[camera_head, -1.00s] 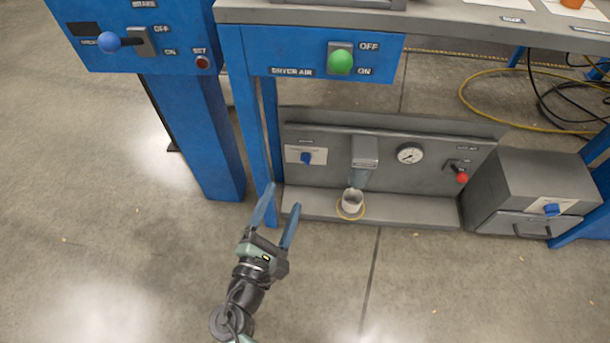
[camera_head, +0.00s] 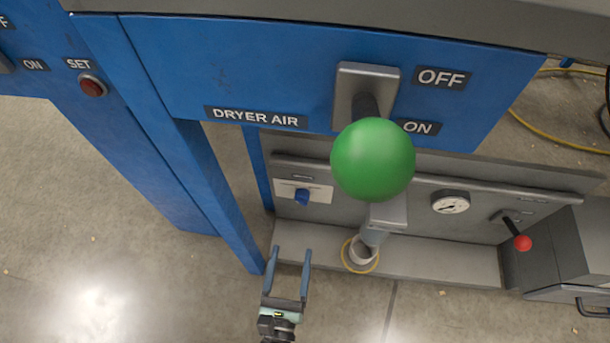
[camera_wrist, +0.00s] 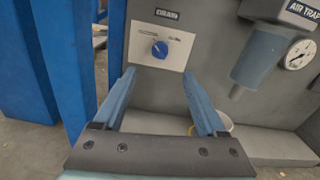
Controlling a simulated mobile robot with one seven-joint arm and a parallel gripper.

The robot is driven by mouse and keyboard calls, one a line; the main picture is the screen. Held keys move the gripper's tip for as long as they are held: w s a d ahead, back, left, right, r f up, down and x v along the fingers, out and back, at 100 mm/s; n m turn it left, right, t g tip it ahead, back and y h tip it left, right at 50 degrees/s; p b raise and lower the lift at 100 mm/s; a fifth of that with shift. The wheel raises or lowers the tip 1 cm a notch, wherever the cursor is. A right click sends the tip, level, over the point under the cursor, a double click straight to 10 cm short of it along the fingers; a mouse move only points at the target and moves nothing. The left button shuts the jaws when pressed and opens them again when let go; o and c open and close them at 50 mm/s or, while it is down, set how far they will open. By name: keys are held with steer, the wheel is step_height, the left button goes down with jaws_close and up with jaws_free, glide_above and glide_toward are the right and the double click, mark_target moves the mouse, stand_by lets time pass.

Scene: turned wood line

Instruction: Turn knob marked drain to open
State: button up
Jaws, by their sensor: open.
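The drain knob is a small blue knob (camera_wrist: 160,49) on a white plate (camera_wrist: 181,38) under a label reading DRAIN in the wrist view. The plate is on a grey upright panel. In the head view the knob (camera_head: 302,197) is low, left of the grey filter unit. My gripper (camera_head: 290,254) is open and empty, below and in front of the knob. In the wrist view its two blue fingers (camera_wrist: 159,77) stand apart, with the knob between and beyond their tips. I see no contact. The knob's pointer direction is too small to read surely.
A green ball lever (camera_head: 372,160) marked DRYER AIR hangs above in the head view. A white cup (camera_head: 362,250) stands under the filter. A gauge (camera_head: 450,203) and red-tipped lever (camera_head: 522,243) are to the right. A blue post (camera_head: 215,200) stands left.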

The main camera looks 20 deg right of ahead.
mark_target(301, 204)
steer(key=b+x, duration=0.5)
steer(key=x, duration=0.6)
steer(key=shift+w+d+f, duration=0.1)
steer(key=shift+w+d, duration=0.15)
steer(key=shift+w, duration=0.05)
steer(key=shift+w+d, duration=0.35)
steer(key=shift+w, duration=0.25)
jaws_close()
